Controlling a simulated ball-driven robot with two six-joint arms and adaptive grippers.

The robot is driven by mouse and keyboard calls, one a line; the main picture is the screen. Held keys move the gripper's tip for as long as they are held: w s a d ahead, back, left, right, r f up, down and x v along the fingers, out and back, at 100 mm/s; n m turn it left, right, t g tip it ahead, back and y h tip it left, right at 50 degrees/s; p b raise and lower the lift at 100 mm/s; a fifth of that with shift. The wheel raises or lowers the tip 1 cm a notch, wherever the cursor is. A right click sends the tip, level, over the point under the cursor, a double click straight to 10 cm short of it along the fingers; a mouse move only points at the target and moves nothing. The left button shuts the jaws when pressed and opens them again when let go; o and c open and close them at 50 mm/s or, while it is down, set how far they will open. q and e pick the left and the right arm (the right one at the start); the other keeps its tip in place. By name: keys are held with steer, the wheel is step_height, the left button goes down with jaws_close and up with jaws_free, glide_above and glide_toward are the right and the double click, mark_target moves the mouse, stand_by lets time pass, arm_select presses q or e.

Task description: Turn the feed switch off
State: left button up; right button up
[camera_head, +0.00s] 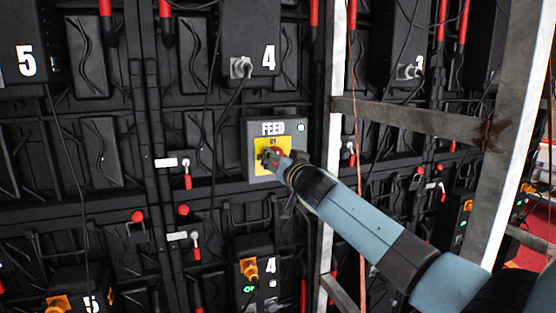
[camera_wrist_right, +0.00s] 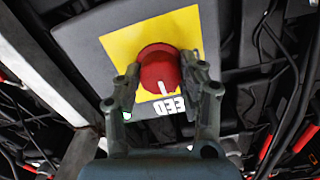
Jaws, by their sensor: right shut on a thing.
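The feed switch is a red round knob (camera_wrist_right: 160,68) on a yellow plate (camera_head: 259,158), set in a grey box marked FEED (camera_head: 290,128). A white mark shows on the knob in the right wrist view. A small pale green light (camera_head: 301,127) shows at the box's upper right. My right gripper (camera_head: 271,156) reaches in from the lower right and is shut on the knob, with one finger on each side of it, as the right wrist view (camera_wrist_right: 166,82) shows. The gripper hides part of the knob and plate in the head view. My left gripper is not in view.
A metal frame with an upright (camera_head: 337,70) and a crossbar (camera_head: 410,118) stands right of the box, close to my right arm. Black panels with hanging cables, red-handled latches (camera_head: 187,180) and a unit marked 4 (camera_head: 252,270) surround the switch.

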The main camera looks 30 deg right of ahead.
steer(key=shift+n, duration=0.3)
steer(key=shift+f+n+p, duration=0.1)
steer(key=shift+n+p, duration=1.05)
steer(key=shift+n, duration=7.45)
steer(key=o, duration=1.2)
steer(key=shift+c, duration=0.2)
